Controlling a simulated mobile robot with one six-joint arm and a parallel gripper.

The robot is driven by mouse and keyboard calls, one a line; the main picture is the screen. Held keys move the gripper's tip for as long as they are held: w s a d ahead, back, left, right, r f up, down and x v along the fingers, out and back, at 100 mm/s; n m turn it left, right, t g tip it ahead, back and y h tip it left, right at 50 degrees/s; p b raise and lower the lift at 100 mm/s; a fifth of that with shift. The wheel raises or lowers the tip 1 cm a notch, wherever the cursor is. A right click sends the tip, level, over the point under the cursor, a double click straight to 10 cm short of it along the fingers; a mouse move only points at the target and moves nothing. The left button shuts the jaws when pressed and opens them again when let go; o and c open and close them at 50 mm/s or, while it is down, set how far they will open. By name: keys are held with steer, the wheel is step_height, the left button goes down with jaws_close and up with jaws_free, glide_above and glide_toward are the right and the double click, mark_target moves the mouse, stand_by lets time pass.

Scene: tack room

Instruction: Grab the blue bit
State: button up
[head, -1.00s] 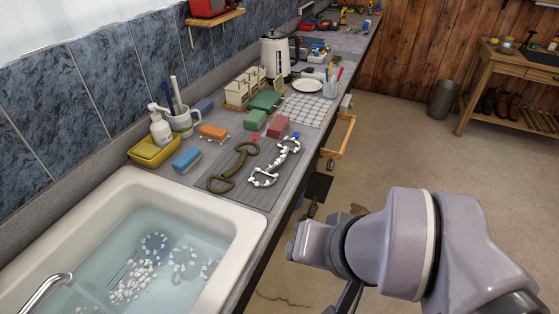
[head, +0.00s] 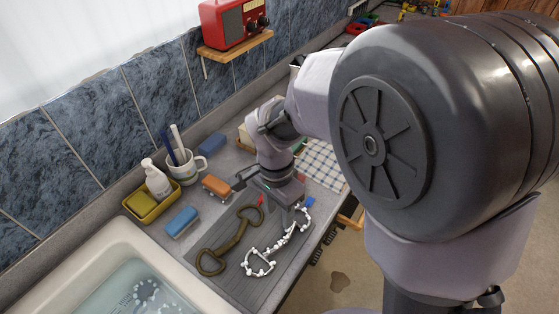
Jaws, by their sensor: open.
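A bit covered in white foam (head: 272,248), with a blue tag (head: 309,202) at its far end, lies on the right of the grey ribbed mat (head: 225,283). An olive-brown bit (head: 231,240) with a red tag (head: 261,199) lies to its left. My gripper (head: 270,193) is open and empty. In the picture it is at the far ends of both bits, close to the two tags. Its height above them is hard to judge, and its hand hides what lies behind it.
An orange brush (head: 217,186), a blue sponge (head: 182,221), a yellow tray (head: 150,211) with a soap bottle, and a mug (head: 186,168) holding brushes stand on the left. The water-filled sink (head: 110,262) is nearer. A checked cloth (head: 322,164) lies beyond my gripper.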

mark_target(281, 243)
steer(key=f+b, duration=0.1)
steer(key=f, duration=0.3)
steer(key=f+b, duration=0.1)
steer(key=f, duration=0.4)
steer(key=f+b, duration=0.1)
steer(key=f, duration=0.4)
steer(key=shift+s+d+f+b, duration=0.15)
steer(key=shift+s+d+b, duration=0.1)
steer(key=shift+s+b, duration=0.05)
steer(key=shift+c, duration=0.2)
jaws_close()
